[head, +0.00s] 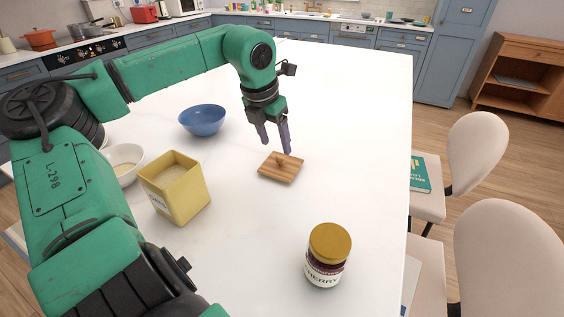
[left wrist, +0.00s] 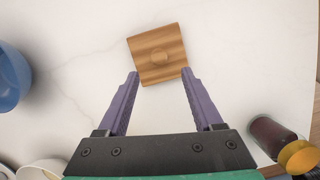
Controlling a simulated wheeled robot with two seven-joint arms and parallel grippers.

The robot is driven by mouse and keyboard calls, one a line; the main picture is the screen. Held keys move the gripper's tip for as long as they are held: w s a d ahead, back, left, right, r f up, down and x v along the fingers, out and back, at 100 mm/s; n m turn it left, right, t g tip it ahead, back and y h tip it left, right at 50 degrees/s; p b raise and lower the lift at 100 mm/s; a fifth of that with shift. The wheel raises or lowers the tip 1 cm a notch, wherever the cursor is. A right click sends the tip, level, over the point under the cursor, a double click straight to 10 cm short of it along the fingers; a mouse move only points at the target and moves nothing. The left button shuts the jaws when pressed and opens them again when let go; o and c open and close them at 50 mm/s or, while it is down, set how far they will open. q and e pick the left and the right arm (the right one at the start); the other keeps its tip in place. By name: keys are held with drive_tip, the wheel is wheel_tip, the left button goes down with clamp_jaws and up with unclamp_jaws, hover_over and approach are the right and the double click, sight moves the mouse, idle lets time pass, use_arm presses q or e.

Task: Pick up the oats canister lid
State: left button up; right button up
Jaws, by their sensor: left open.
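The oats canister lid (head: 281,168) is a square striped wooden lid with a small round knob, lying flat on the white table. In the left wrist view the lid (left wrist: 158,54) is just beyond the fingertips, roughly centred between them. My left gripper (head: 275,149) is open and empty, pointing down above the lid and slightly to its far side. Its two purple fingers also show in the left wrist view (left wrist: 160,76). The yellow square canister (head: 174,188) stands without a lid to the left, with pale contents inside. My right gripper is not in view.
A blue bowl (head: 202,120) stands behind and left of the lid. A small white bowl (head: 124,165) is beside the canister. A cherry jar (head: 328,255) with a gold lid stands near the front right. The white table (head: 365,130) is clear right of the lid.

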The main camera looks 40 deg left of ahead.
sight(281, 157)
use_arm(q)
drive_tip(key=x, duration=0.1)
drive_tip(key=p+x, duration=0.1)
drive_tip(key=x, duration=0.3)
drive_tip(key=shift+w, duration=0.3)
drive_tip(key=shift+w+a+f, duration=0.15)
drive_tip(key=shift+f, duration=0.25)
drive_tip(key=shift+r, duration=0.1)
clamp_jaws()
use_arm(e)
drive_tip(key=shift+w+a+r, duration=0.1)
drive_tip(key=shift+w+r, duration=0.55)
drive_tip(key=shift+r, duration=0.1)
